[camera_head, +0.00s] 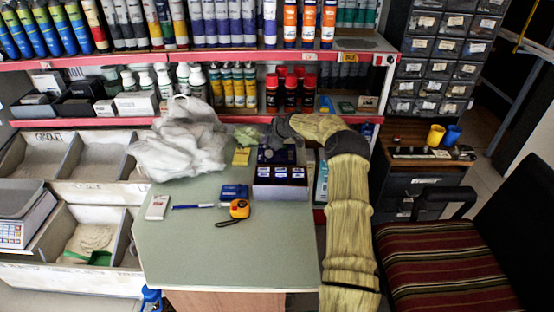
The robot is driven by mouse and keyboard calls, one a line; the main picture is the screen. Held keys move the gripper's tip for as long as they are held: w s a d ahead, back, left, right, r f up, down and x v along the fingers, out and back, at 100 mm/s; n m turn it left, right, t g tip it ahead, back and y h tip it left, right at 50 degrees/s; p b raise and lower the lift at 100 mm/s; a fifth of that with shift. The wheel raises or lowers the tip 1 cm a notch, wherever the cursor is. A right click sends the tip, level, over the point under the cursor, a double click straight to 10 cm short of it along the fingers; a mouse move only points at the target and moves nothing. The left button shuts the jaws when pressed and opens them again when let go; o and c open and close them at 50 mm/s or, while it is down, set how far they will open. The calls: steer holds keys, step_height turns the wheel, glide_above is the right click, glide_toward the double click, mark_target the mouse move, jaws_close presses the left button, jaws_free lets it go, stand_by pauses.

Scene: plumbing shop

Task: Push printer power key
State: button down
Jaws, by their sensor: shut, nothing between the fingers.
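My gripper (272,141) is a small dark shape at the end of my sleeved arm, at the back of the green-topped table. It is shut and empty, with its tips pointing down. Just below it in the picture is a dark blue, boxy thing (285,156), which may be the printer; I cannot tell for certain. The gripper and arm cover part of the space around it. No power key can be made out at this size. I cannot tell whether the gripper touches anything.
A dark box with blue-and-white labels (280,182) stands in front. A white plastic bag (180,145), a yellow pad (241,156), a blue box (234,192) and an orange tape measure (239,209) lie on the table (225,260). Shelves with bottles stand behind. The table's front is clear.

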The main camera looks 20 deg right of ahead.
steer(key=shift+f, duration=0.1)
steer(key=shift+f+b, duration=0.35)
steer(key=shift+b, duration=0.3)
steer(key=shift+f, duration=0.1)
stand_by(0.5)
steer(key=shift+r, duration=0.6)
step_height(320, 180, up, 6)
steer(key=p, duration=0.2)
stand_by(0.5)
stand_by(1.3)
